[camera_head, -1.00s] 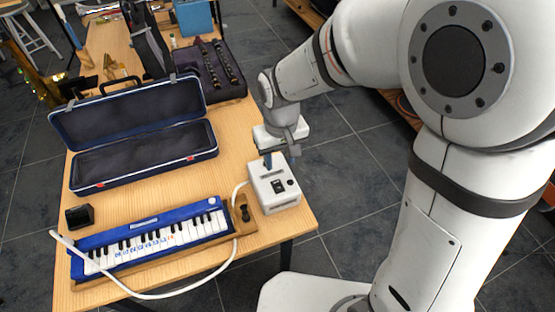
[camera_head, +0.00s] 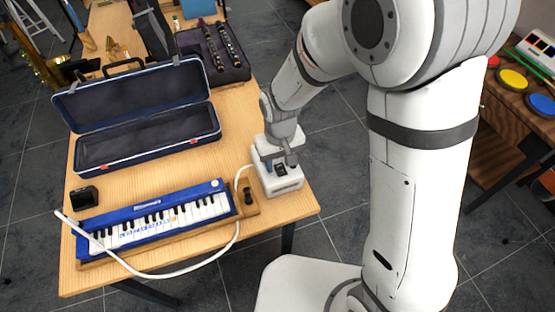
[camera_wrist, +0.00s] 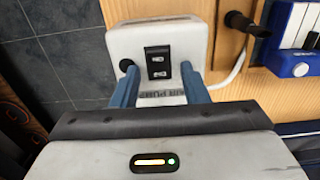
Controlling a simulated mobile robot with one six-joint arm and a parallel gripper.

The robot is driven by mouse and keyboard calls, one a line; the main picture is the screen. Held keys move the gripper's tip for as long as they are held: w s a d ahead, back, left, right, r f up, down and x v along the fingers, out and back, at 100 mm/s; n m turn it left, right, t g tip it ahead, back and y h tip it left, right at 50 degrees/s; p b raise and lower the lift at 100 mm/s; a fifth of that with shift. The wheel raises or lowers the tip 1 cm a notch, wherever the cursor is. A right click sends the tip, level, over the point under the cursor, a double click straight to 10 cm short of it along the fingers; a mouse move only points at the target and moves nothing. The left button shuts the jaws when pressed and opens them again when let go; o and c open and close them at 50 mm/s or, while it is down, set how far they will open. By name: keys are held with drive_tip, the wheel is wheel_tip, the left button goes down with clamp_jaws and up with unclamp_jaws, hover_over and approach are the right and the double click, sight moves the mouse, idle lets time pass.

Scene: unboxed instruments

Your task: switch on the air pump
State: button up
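The air pump (camera_head: 285,184) is a white box near the right edge of the wooden table. In the wrist view, the air pump (camera_wrist: 203,40) fills the upper middle, with upside-down lettering along its near side. Its black rocker switch (camera_wrist: 157,62) has two marked halves, and a round black knob sits to its left. My gripper (camera_wrist: 160,78) has two blue fingers spread apart, one on each side below the switch, with nothing between them. In the head view, my gripper (camera_head: 278,162) is just over the pump. I cannot tell whether the fingers touch it.
A blue melodica (camera_head: 150,222) lies on a wooden stand left of the pump, with a white hose (camera_head: 205,262) curving around it. An open dark-blue case (camera_head: 145,148) and a small black box (camera_head: 84,198) are farther left. A clarinet case (camera_head: 228,70) is behind.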

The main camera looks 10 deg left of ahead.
clamp_jaws()
drive_tip(key=b, duration=0.1)
drive_tip(key=t+b, duration=0.1)
drive_tip(key=b, duration=0.1)
drive_tip(key=shift+s+f+y, duration=0.1)
drive_tip(key=shift+f+y, duration=0.15)
drive_tip(key=shift+y, duration=0.15)
drive_tip(key=shift+s+d+r+t+y+b, duration=0.1)
drive_tip(key=shift+r+t+y+b, duration=0.1)
drive_tip(key=shift+t+b, duration=0.3)
drive_tip(key=shift+s+d+r+t+y+b, duration=0.1)
drive_tip(key=shift+t+y+b, duration=0.15)
drive_tip(key=shift+b, duration=0.4)
drive_tip(key=shift+o, duration=0.3)
unclamp_jaws()
drive_tip(key=v, duration=0.8)
drive_tip(key=shift+p, duration=0.4)
